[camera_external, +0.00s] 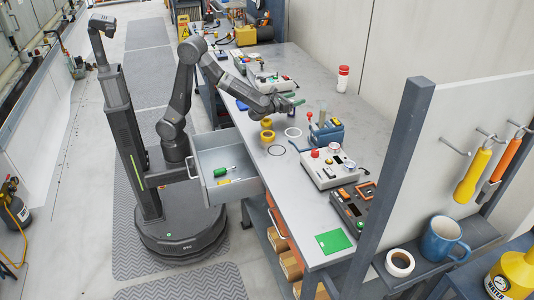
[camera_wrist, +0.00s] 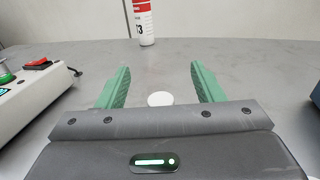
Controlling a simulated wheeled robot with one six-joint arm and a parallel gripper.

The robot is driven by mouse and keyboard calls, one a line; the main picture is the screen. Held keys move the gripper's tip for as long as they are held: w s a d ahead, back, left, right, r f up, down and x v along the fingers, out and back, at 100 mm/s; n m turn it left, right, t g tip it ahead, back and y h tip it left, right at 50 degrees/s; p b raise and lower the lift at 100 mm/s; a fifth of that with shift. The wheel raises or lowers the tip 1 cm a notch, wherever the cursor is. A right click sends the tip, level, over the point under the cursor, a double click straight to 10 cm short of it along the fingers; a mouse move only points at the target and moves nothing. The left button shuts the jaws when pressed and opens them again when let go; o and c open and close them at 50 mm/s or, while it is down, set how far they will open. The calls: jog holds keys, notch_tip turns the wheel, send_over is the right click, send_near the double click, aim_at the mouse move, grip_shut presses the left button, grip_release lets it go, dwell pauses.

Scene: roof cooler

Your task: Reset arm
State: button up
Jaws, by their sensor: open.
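My gripper (camera_external: 291,103) reaches over the workbench (camera_external: 306,84), a little above its top. In the wrist view my gripper (camera_wrist: 159,88) has its two green fingers spread wide apart, with nothing held between them. A small white round thing (camera_wrist: 160,99) shows beyond the gripper body, between the fingers and apart from them. A white bottle with a red top (camera_wrist: 144,22) stands on the bench farther ahead; it also shows in the external view (camera_external: 343,78).
An open drawer (camera_external: 236,191) holding a green-handled screwdriver (camera_external: 224,171) juts out below my arm. Control boxes (camera_external: 328,170) and a blue vise-like device (camera_external: 326,134) stand on the bench. The bench is clear near the bottle.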

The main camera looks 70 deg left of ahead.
jog(key=v, duration=0.7)
jog(key=f+v, duration=0.1)
jog(key=v, duration=0.3)
jog(key=shift+a+p, duration=0.1)
jog(key=shift+p, duration=0.25)
jog(key=shift+w, duration=0.1)
